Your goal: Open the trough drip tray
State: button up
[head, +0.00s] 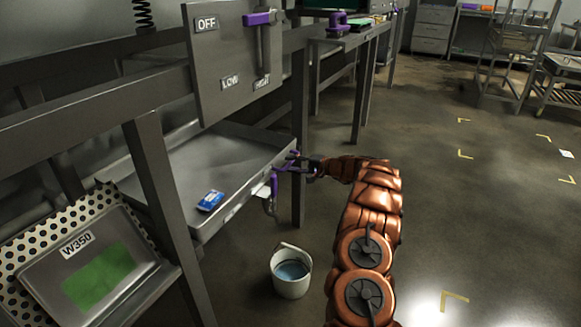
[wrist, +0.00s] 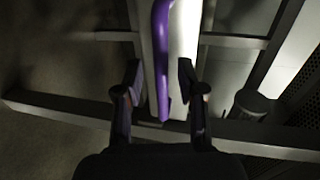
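The trough drip tray (head: 232,208) is a shallow grey metal tray below the bench frame. Its front wall shows in the head view, and a small blue packet (head: 210,201) lies in it. A purple handle (head: 273,185) is on the tray's front, and it also shows in the wrist view (wrist: 162,60). My gripper (head: 296,160) is at the handle, near the tray's right end. In the wrist view my gripper (wrist: 160,88) has its fingers apart, one on each side of the handle's lower end, with gaps between. The exact contact is hidden in the head view.
A white bucket (head: 291,272) of bluish liquid stands on the floor below the tray. A control panel (head: 233,55) with a purple lever hangs above. A bench leg (head: 300,100) stands close behind my gripper. The floor to the right is mostly clear.

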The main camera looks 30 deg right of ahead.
jog(key=shift+w+a+f, duration=0.1)
jog(key=shift+w+a, duration=0.3)
jog(key=shift+w, duration=0.2)
jog(key=shift+c, duration=0.2)
grip_shut()
